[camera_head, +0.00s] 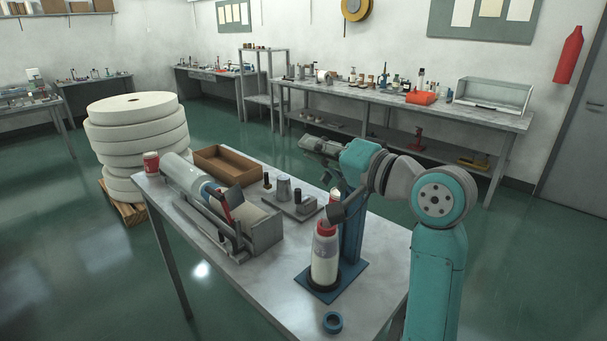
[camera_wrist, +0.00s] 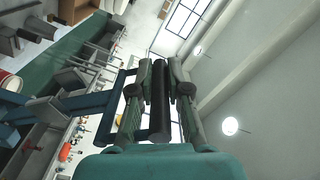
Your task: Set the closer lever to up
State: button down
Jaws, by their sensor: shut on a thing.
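The closer is a blue stand (camera_head: 352,238) on a blue base plate at the near right of the table. A bottle (camera_head: 324,262) with a red cap stands upright on it, below its dark head. My gripper (camera_head: 312,145) is raised above the closer, reaching leftward. In the wrist view my gripper (camera_wrist: 160,72) is shut around the closer lever's black grip bar (camera_wrist: 160,105). Blue lever arms (camera_wrist: 92,103) join that bar from the left. In the head view the lever is mostly hidden by my arm, so its exact angle is hard to tell.
A red-and-white can (camera_head: 151,163) stands at the left corner. White discs (camera_head: 135,140) are stacked beyond.

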jog(key=w+d+r+m, duration=0.4)
jog(key=w+d+m, duration=0.3)
jog(key=w+m, duration=0.1)
jog(key=shift+w+d+r, duration=0.15)
jog(key=shift+w+r, duration=0.1)
jog(key=shift+w, duration=0.5)
jog(key=shift+d, duration=0.1)
jog(key=c, duration=1.1)
grip_release()
jog(key=shift+w, duration=0.1)
jog(key=shift+c, duration=0.2)
jog(key=v, duration=1.2)
jog(key=shift+f, duration=0.1)
